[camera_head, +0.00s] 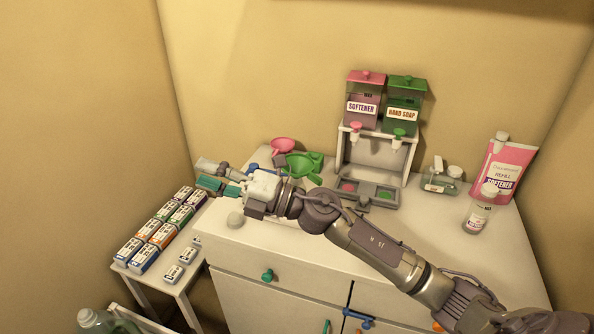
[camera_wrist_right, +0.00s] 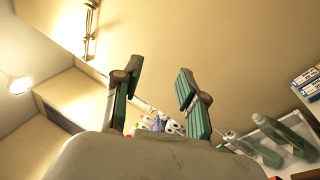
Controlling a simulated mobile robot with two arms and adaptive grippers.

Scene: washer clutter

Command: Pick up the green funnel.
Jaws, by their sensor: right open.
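The green funnel (camera_head: 301,166) lies on the white cabinet top (camera_head: 440,243), near its back left, just behind my right wrist in the head view. The wrist hides part of its lower edge. My right gripper (camera_head: 205,174) points left past the funnel, near the left end of the cabinet top. It also shows in the right wrist view (camera_wrist_right: 160,77), with its two fingers apart and nothing between them. The funnel is not visible in the right wrist view. My left gripper is in neither view.
A pink funnel (camera_head: 283,146) is behind the green one. A dispenser stand (camera_head: 372,153) with pink and green tanks is to the right. Bottles and a pink refill pouch (camera_head: 510,167) stand farther right. A side table (camera_head: 203,241) at left holds several small boxes.

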